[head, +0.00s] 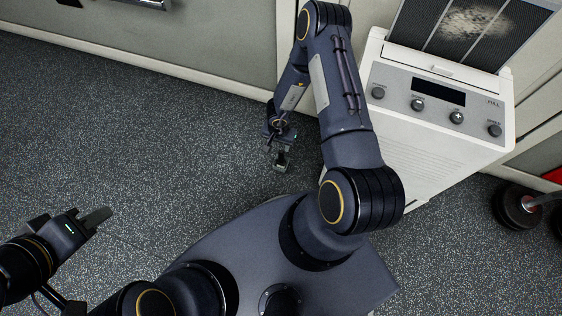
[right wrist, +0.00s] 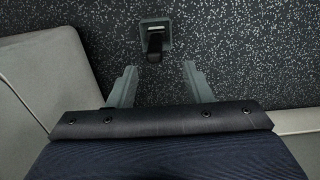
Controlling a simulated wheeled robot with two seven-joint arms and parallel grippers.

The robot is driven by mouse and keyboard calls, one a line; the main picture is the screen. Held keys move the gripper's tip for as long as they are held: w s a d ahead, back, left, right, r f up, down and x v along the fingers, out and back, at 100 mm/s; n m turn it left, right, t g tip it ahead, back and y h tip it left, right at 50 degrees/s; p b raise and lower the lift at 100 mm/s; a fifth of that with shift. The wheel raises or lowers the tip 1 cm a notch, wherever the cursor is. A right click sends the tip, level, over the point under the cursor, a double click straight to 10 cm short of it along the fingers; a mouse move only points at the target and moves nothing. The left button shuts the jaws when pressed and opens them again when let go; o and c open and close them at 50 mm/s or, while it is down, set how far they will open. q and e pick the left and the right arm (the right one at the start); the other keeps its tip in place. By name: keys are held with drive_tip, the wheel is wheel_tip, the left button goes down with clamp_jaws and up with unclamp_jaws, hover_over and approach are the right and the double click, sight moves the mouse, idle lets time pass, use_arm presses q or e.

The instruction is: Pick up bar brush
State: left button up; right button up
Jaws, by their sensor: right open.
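A small item with a grey, squarish head and a dark stub, which looks like the bar brush (right wrist: 155,40), shows above the speckled floor in the right wrist view. It lies just beyond my right gripper (right wrist: 160,76), roughly centred between the two fingertips. The fingers are apart with nothing between them. In the head view my right gripper (head: 280,150) hangs low near the wall, and a small grey shape that may be the brush shows at its tip. My left gripper (head: 97,218) is out to the left over bare floor, seen edge-on, so its jaws are unclear.
A white machine (head: 440,125) with knobs and a dark display stands right of my right arm. A pale wall (head: 130,60) runs along the back. A dumbbell (head: 518,205) lies at the right edge. The floor (head: 170,140) between my grippers is clear.

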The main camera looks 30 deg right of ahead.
sight(281, 151)
drive_tip(key=f+b, duration=0.1)
drive_tip(key=f, duration=0.1)
drive_tip(key=f+b, duration=0.1)
drive_tip(key=f, duration=0.1)
drive_tip(key=f+b, duration=0.2)
drive_tip(key=shift+s+d+f, duration=0.2)
drive_tip(key=shift+s+f, duration=0.1)
drive_tip(key=shift+f, duration=0.1)
drive_tip(key=shift+r, duration=0.1)
clamp_jaws()
